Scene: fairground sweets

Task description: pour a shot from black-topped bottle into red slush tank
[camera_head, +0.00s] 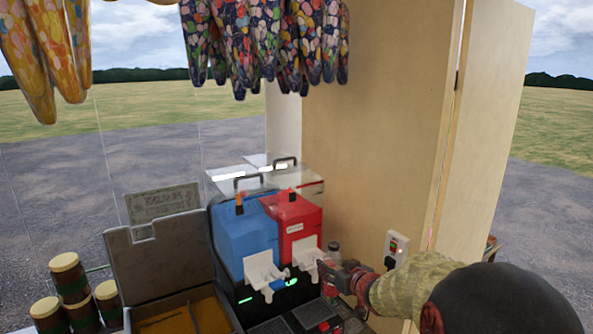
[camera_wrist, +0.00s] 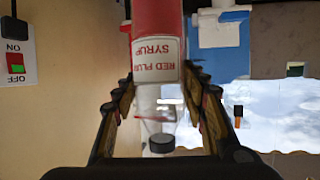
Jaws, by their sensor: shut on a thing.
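The red slush tank (camera_head: 300,218) stands on the counter beside the blue one, under a clear lid with a dark handle. My gripper (camera_head: 331,268) is in front of its right side, below the lid. It is shut on a bottle (camera_head: 334,256) with a dark cap, which stands about upright. In the wrist view, which is upside down, the bottle (camera_wrist: 158,58) is between my fingers (camera_wrist: 160,105). Its label reads red plum syrup, its neck is clear, and its black cap (camera_wrist: 161,143) is on. The bottle's base is hidden in the head view.
The blue slush tank (camera_head: 245,235) is left of the red one. White taps (camera_head: 262,268) project in front. A wooden wall with a switch (camera_head: 396,248) is close on the right. An open metal box (camera_head: 155,262) and several jars (camera_head: 70,275) are at left.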

